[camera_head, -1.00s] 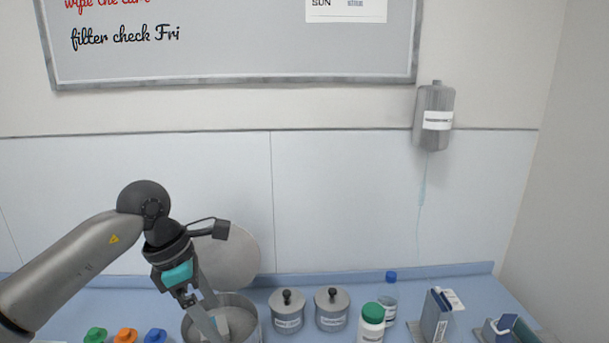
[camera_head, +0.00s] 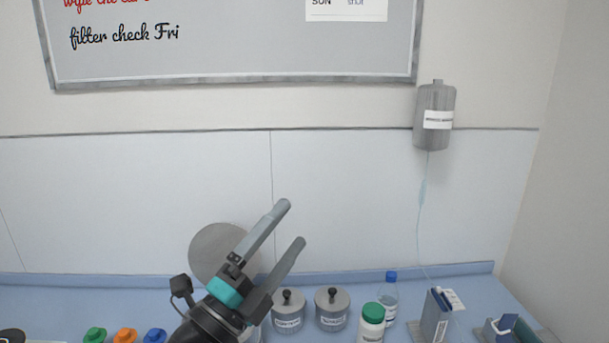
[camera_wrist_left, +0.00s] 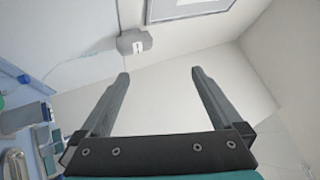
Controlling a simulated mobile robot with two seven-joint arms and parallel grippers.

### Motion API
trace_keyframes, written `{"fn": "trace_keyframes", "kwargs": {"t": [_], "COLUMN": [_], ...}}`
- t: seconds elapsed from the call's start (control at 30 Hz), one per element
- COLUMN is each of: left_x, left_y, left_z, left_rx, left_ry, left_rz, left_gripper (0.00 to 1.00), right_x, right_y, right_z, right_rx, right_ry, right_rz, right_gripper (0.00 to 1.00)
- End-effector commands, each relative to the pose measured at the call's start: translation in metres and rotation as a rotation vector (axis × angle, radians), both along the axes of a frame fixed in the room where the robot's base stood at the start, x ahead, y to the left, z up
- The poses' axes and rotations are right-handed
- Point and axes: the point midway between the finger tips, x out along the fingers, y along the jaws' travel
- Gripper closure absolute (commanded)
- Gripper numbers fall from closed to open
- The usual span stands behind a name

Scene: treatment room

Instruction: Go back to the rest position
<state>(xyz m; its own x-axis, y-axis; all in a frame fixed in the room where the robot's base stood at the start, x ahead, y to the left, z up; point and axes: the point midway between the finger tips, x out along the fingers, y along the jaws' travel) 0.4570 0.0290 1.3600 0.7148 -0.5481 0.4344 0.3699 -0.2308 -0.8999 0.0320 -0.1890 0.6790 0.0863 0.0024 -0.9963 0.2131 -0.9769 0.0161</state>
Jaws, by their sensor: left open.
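My left gripper (camera_head: 292,222) is at the lower middle of the head view, raised above the counter. Its two fingers point up and to the right, spread apart with nothing between them. In the left wrist view the gripper (camera_wrist_left: 160,78) also shows open and empty, with wall behind it. It hides most of an open metal bin whose round lid (camera_head: 214,247) stands up behind it. My right gripper is not in view.
Two lidded jars (camera_head: 288,312) (camera_head: 332,310), a green-capped bottle (camera_head: 371,322) and a blue-capped bottle (camera_head: 389,297) stand on the blue counter (camera_head: 40,292). Green, orange and blue pieces (camera_head: 125,335) are at front left. A grey dispenser (camera_head: 435,115) hangs on the wall.

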Motion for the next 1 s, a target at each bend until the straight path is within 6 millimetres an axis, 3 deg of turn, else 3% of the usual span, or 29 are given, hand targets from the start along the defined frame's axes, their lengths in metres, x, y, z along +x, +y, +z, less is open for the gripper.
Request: {"fn": "trace_keyframes", "kwargs": {"t": [0.17,0.37,0.47,0.6,0.7,0.83,1.0], "left_x": [0.010,-0.010,-0.037,-0.091,-0.133,-0.184,-0.248], "left_y": [0.058,0.112,0.129,0.142,0.143,0.140,0.132], "left_z": [-0.047,-0.133,-0.181,-0.243,-0.275,-0.302,-0.321], "left_rx": [-0.311,-0.601,-0.722,-0.858,-0.923,-0.976,-1.011], "left_ry": [0.337,0.744,0.957,1.255,1.441,1.645,1.878], "left_rz": [0.202,0.429,0.542,0.699,0.793,0.897,1.012], "left_gripper": [0.00,0.00,0.00,0.00,0.00,0.00,0.00], "right_x": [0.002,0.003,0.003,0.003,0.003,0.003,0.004], "right_y": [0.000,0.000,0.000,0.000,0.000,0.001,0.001], "right_z": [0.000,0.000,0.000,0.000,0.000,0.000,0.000], "right_rx": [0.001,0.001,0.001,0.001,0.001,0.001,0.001], "right_ry": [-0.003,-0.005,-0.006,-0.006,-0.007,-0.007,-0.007], "right_rz": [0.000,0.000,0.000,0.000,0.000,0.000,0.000], "right_gripper": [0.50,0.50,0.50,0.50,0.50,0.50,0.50]}}
